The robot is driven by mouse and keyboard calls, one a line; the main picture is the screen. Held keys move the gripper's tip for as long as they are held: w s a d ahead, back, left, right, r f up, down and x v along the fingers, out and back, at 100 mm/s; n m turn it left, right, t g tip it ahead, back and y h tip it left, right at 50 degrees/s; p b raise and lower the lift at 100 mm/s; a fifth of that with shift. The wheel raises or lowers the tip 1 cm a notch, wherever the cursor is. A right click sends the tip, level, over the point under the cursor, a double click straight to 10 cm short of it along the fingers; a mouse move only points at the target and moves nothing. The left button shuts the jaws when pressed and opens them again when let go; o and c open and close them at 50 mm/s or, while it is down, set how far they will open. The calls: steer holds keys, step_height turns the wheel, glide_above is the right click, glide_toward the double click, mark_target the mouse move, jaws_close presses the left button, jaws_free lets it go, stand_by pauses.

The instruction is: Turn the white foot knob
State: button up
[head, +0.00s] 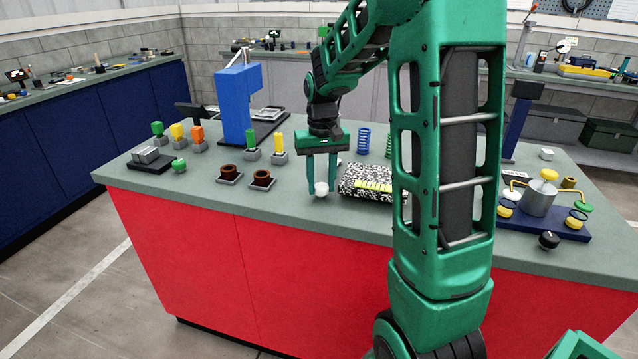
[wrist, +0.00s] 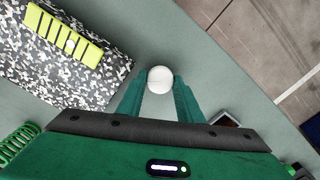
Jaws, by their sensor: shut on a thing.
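The white foot knob (head: 321,189) is a small round white knob at the grey-green counter's front edge, left of the speckled block. In the wrist view the white knob (wrist: 160,79) sits between the two green fingertips. My gripper (head: 321,184) points down at it, and its fingers (wrist: 160,85) are closed on the knob's sides. What lies under the knob is hidden.
The black-and-white speckled block (head: 362,177) with a yellow strip stands close to the right of my gripper. Brown cups in square holders (head: 262,179) stand to the left. Blue and green springs (head: 363,141) stand behind. A metal cylinder assembly (head: 540,198) is at the right.

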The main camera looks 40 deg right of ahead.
mark_target(320, 185)
steer(key=shift+w+r, duration=0.15)
steer(key=shift+w, duration=0.05)
steer(key=o, duration=0.9)
steer(key=shift+o, duration=0.7)
steer(key=shift+s, duration=0.1)
step_height(320, 185, up, 11)
steer(key=shift+f, duration=0.2)
steer(key=s+a+f+m, duration=0.1)
steer(key=s+f, duration=0.3)
steer(key=s, duration=1)
steer(key=s+a+f, duration=0.2)
steer(key=s+f, duration=0.2)
steer(key=s, duration=1.1)
steer(key=shift+f+m, duration=0.15)
steer(key=shift+m, duration=0.25)
